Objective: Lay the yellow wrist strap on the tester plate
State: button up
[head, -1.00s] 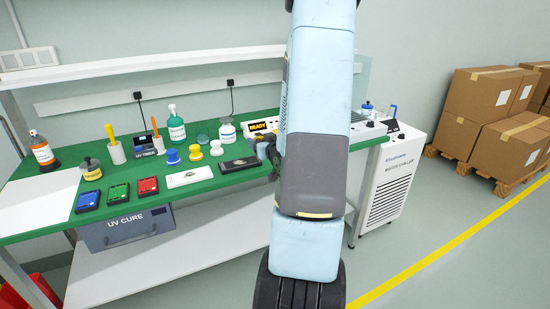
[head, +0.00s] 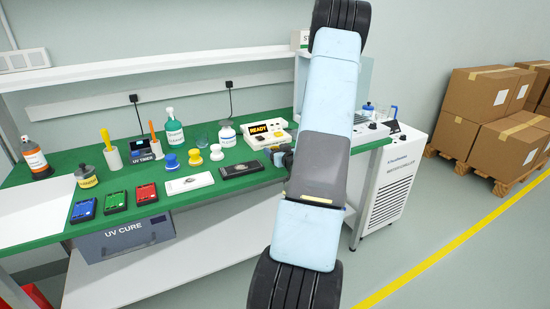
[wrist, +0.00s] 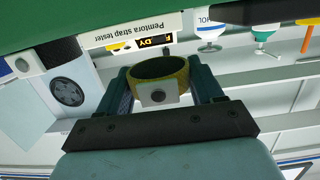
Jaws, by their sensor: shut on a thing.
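The yellow wrist strap (wrist: 174,68), a loop with a pale square clasp and dark stud, is between the fingers of my gripper (wrist: 160,82), which is shut on it. In the head view my gripper (head: 281,157) is mostly hidden behind my arm, near the bench's front edge. The white strap tester (head: 265,135) stands just behind it with its display reading READY. The tester also shows beyond the strap in the upside-down wrist view (wrist: 105,37); the strap looks apart from it. I cannot clearly make out its plate.
Blue, green and red trays (head: 115,199), a white box (head: 190,183) and a black box (head: 241,169) line the green bench (head: 215,201). Spools (head: 194,157) and bottles stand behind. A shelf (head: 150,73) runs above. A white chiller (head: 390,185) stands to the right.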

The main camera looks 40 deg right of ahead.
jog(key=f, duration=0.2)
jog(key=d+f, duration=0.1)
jog(key=shift+w+f, duration=0.1)
jog(key=shift+w, duration=0.2)
jog(key=shift+a+f, duration=0.1)
jog(key=shift+f, duration=0.2)
jog(key=shift+w+a, duration=0.1)
jog(key=shift+a, duration=0.05)
jog(key=shift+f, duration=0.35)
